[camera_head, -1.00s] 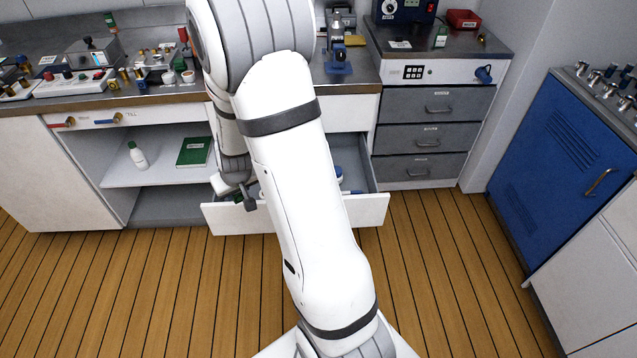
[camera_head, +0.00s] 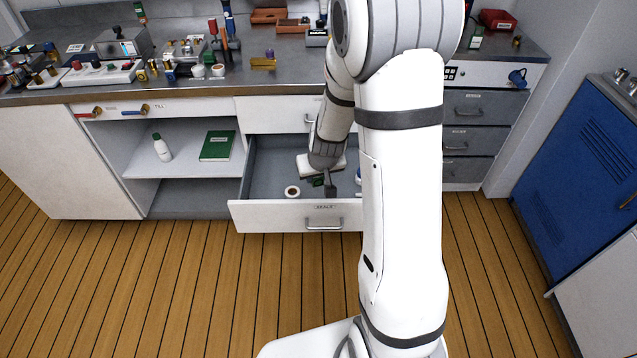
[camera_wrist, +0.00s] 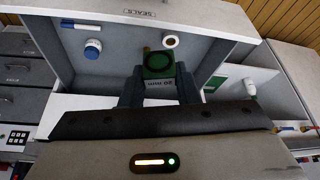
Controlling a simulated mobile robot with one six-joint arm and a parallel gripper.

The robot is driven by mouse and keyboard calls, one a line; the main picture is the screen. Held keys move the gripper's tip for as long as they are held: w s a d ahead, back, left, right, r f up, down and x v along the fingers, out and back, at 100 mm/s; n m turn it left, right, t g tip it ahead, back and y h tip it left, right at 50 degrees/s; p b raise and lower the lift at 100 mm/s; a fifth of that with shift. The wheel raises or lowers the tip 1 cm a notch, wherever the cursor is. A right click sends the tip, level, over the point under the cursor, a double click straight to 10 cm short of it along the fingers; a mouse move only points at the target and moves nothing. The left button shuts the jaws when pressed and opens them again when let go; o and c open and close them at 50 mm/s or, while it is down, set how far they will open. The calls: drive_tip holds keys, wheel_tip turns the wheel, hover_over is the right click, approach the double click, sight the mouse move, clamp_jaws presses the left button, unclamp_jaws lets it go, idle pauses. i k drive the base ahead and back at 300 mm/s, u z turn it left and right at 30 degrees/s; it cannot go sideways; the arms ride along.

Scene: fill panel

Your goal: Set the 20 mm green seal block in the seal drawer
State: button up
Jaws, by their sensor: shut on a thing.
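The seal drawer (camera_head: 272,214) stands pulled open below the counter. Its front also shows in the wrist view (camera_wrist: 195,24), labelled SEALS. My gripper (camera_head: 325,184) is over the drawer's inside, behind its front panel. In the wrist view my gripper (camera_wrist: 160,82) is shut on the green block (camera_wrist: 158,64), whose near face reads 20 mm. In the head view only a bit of dark green shows at the fingers. I cannot tell whether the block touches the drawer floor.
In the drawer lie a white ring with a brown centre (camera_head: 292,191), a blue-and-white round piece (camera_wrist: 92,49) and a blue-and-white stick (camera_wrist: 81,26). An open shelf at left holds a white bottle (camera_head: 162,148) and a green book (camera_head: 217,146). The drawer floor left of my gripper is mostly clear.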

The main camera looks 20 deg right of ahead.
sight(332, 181)
drive_tip(key=z, duration=0.05)
drive_tip(key=i, duration=1)
drive_tip(key=u, duration=0.05)
